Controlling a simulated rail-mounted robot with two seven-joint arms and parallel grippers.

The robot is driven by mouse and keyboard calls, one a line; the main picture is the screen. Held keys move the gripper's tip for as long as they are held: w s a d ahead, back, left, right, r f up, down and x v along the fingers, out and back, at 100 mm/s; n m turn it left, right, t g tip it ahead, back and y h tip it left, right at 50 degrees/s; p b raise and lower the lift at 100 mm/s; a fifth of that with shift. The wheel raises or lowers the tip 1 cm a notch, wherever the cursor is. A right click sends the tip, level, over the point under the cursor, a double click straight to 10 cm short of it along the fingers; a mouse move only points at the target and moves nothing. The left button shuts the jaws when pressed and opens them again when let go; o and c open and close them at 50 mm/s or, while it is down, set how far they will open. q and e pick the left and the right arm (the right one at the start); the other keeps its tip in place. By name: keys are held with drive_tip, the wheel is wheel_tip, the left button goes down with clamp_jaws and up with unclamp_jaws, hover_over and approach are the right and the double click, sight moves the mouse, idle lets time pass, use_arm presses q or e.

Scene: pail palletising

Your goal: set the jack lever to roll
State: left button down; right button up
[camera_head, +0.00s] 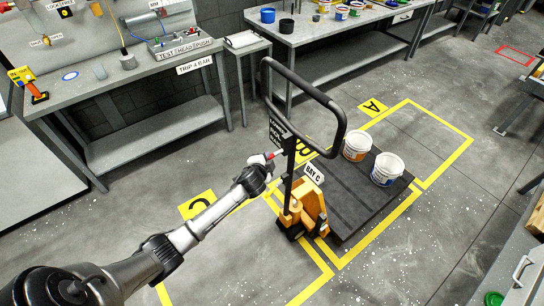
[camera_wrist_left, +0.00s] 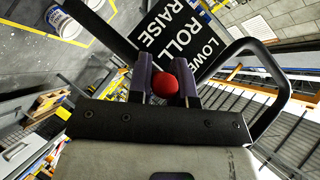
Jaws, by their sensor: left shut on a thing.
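The pallet jack (camera_head: 305,206) is orange with a tall black loop handle (camera_head: 333,105), and stands at the near edge of a dark pallet (camera_head: 352,220). My left gripper (camera_head: 277,155) is at the handle's post, beside the black label plate. In the left wrist view the gripper (camera_wrist_left: 166,85) is shut on the lever's red knob (camera_wrist_left: 167,83), which shows between the fingers. The label plate (camera_wrist_left: 178,37) just beyond reads LOWER, ROLL, RAISE. The lever's exact setting cannot be told. My right gripper is not in view.
Two white pails (camera_head: 387,169) stand on the pallet's far part. Yellow floor lines (camera_head: 436,127) mark the bays around it. A workbench (camera_head: 140,88) stands at the back left, and another bench with pails is at the back. Grey floor is open at the right.

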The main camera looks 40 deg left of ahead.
use_arm(q)
drive_tip(key=c, duration=1)
unclamp_jaws()
drive_tip(key=shift+c, duration=0.2)
drive_tip(key=p+v, duration=0.2)
drive_tip(key=v, duration=1.1)
drive_tip(key=shift+s+d, duration=0.15)
drive_tip(key=shift+s, duration=0.2)
